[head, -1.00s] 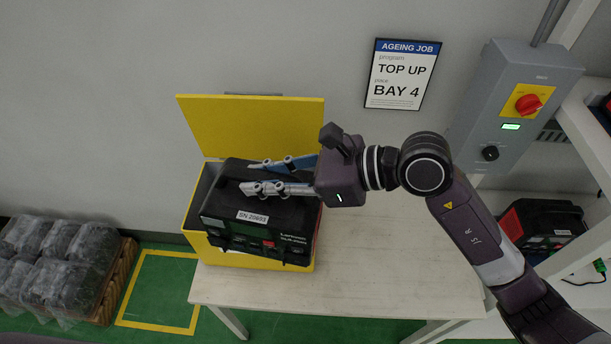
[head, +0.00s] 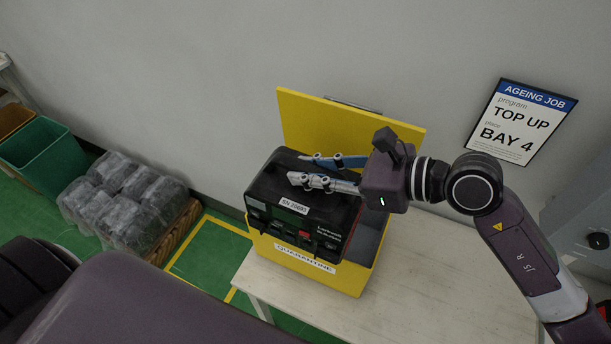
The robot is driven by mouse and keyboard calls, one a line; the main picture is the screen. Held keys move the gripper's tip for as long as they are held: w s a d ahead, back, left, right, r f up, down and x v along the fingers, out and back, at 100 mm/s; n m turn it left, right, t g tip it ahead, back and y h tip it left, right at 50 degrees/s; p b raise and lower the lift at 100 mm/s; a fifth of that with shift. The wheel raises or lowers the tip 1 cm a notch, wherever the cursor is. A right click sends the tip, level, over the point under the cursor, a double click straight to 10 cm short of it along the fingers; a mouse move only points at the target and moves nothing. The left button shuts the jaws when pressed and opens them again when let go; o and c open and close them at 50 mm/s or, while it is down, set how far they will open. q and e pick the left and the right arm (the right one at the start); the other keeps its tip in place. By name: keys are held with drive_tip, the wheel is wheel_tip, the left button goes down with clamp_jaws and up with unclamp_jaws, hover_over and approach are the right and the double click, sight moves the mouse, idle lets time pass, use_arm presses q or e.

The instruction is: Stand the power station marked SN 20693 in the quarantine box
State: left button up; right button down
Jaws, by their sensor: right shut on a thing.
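The power station (head: 282,222) is a black case whose white label reads SN 20693. My right gripper (head: 306,169) is shut on its top and holds it upright over the yellow quarantine box (head: 345,279). The station covers the left part of the box's opening and overlaps the upper front wall; some of the grey interior shows at right. I cannot tell how far its base is inside, as the underside is hidden. The box's yellow lid (head: 350,125) stands open behind. The QUARANTINE label (head: 304,259) shows on the front. My left gripper is out of view.
The box stands on a pale table (head: 435,300), with bare tabletop to its right. Wrapped dark packs (head: 125,200) sit on a pallet at left, near a green bin (head: 45,160). An AGEING JOB sign (head: 520,122) hangs on the wall.

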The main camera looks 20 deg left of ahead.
drive_tip(key=shift+w+b, duration=1.05)
drive_tip(key=shift+w, duration=3.7)
wheel_tip(320, 180, down, 24)
drive_tip(key=b, duration=1.7)
drive_tip(key=shift+b, duration=0.4)
drive_tip(key=shift+d+f, duration=0.1)
drive_tip(key=shift+f, duration=0.05)
